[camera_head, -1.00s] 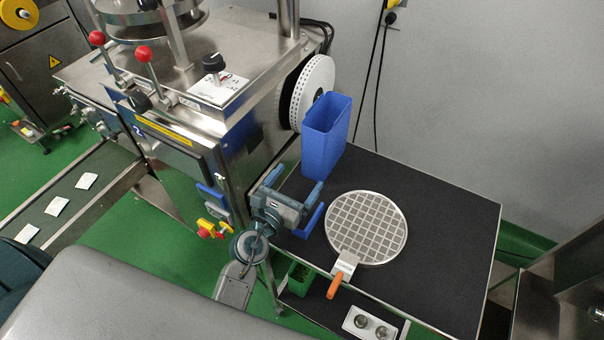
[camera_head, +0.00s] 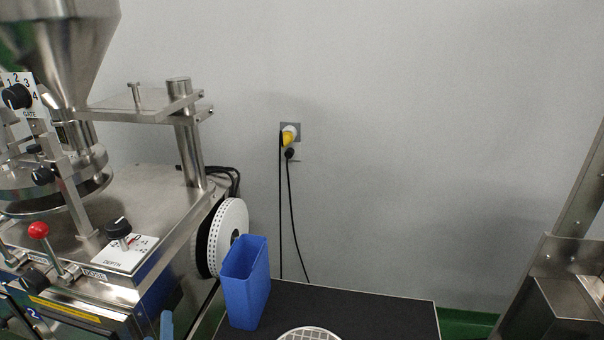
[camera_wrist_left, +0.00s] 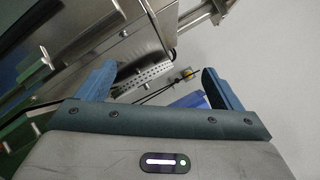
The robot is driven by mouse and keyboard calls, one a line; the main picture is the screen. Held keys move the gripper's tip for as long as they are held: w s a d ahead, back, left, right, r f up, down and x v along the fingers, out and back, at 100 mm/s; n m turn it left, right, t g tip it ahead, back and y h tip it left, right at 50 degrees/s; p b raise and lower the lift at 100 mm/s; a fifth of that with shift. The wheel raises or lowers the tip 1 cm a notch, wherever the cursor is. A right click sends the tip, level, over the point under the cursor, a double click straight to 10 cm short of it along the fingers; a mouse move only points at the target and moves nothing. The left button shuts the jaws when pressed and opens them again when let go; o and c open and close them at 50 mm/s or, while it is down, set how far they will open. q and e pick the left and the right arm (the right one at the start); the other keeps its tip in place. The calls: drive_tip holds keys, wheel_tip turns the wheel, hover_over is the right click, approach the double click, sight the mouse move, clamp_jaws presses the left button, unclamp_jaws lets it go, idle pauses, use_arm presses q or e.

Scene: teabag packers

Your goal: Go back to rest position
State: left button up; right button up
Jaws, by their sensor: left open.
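My left gripper (camera_wrist_left: 158,84) shows in the left wrist view with its two blue fingers spread wide apart and nothing held between them. Beyond the fingers are the steel machine, the perforated white reel (camera_wrist_left: 146,76) and part of a blue bin (camera_wrist_left: 188,101). In the head view only a small blue piece at the bottom edge, likely a fingertip of this gripper, shows beside the machine; the rest of the arm is out of frame. My right gripper is not in view.
The steel machine (camera_head: 150,190) stands at the left with a depth knob panel (camera_head: 125,253). The blue bin (camera_head: 246,285) stands upright on the black table (camera_head: 380,315). A round gridded plate (camera_head: 308,334) is cut off at the bottom. A steel frame (camera_head: 570,265) stands at the right.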

use_arm(q)
drive_tip(key=s+a+f+n+g+y, duration=0.2)
drive_tip(key=s+a+f+n+g, duration=0.55)
drive_tip(key=n, duration=0.75)
drive_tip(key=s+d+f+n+g+h, duration=0.6)
drive_tip(key=s+d+g, duration=0.25)
drive_tip(key=s, duration=0.35)
wheel_tip(320, 180, down, 31)
drive_tip(key=a+h, duration=0.1)
drive_tip(key=a, duration=0.1)
drive_tip(key=s+a+f+g, duration=0.1)
drive_tip(key=s+f, duration=1.7)
drive_tip(key=shift+a+g, duration=0.2)
drive_tip(key=shift+g, duration=0.1)
